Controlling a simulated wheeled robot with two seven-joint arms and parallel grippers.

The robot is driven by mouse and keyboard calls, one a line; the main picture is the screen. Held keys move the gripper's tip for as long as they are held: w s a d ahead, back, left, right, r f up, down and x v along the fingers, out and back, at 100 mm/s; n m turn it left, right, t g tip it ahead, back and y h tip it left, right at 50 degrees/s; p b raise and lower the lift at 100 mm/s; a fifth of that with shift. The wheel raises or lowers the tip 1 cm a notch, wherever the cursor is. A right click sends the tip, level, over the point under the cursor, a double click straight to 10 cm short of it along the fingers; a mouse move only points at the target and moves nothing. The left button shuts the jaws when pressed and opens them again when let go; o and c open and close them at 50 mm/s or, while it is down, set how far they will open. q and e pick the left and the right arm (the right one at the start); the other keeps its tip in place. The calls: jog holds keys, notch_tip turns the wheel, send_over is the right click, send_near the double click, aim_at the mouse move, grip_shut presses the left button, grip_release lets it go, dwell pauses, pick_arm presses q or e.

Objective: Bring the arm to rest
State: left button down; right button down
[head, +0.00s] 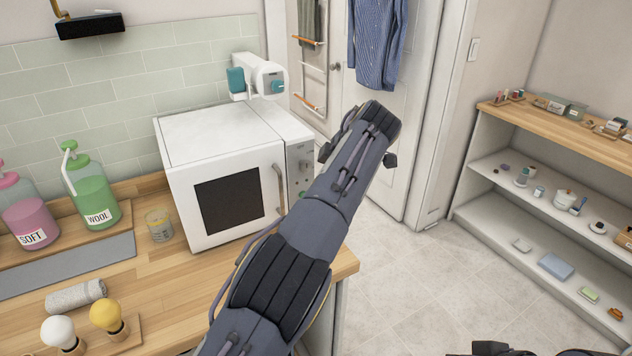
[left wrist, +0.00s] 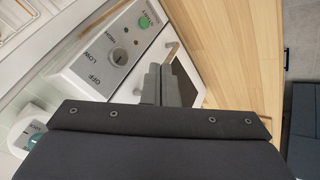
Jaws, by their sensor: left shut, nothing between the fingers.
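My left arm crosses the head view from the bottom middle up past the right side of a white box appliance (head: 215,140). Its fingers cannot be made out clearly there. In the left wrist view my left gripper (left wrist: 172,85) is shut and empty, with its fingers seen against the appliance front. The control panel (left wrist: 105,60), with a knob, OFF and LOW marks and a green START button (left wrist: 144,22), lies beside the fingers. I cannot tell the exact gap between fingers and appliance. My right gripper does not show clearly in either view.
The wooden counter (head: 185,287) holds a rolled grey towel (head: 75,295), two bulb-shaped items, a jar (head: 159,225), and SOFT (head: 28,215) and WOOL (head: 92,195) bottles. A white and teal device (head: 260,78) sits behind the appliance. Shelves (head: 545,205) stand right; the tiled floor (head: 400,290) is clear.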

pick_arm(q)
jog(key=s+a+r+m+g+h, duration=0.2)
jog(key=a+g+h, duration=0.1)
jog(key=a, duration=1.4)
jog(key=s+a+m+h, duration=0.3)
jog(key=s+a, duration=0.7)
jog(key=s+a+f+m+t+h, duration=0.1)
jog(key=s+f+m, duration=0.15)
jog(key=s, duration=0.55)
jog(key=s+a+f+m+h, duration=0.1)
jog(key=s+m, duration=0.2)
jog(key=s, duration=0.6)
jog(key=s+d+f+m+t, duration=0.1)
jog(key=s+f+m, duration=0.1)
jog(key=s, duration=0.3)
jog(key=s+d+f+m, duration=0.2)
jog(key=s+f, duration=0.2)
jog(key=s, duration=0.2)
jog(key=shift+f+t, duration=0.35)
jog(key=shift+t, duration=0.05)
jog(key=shift+s, duration=0.1)
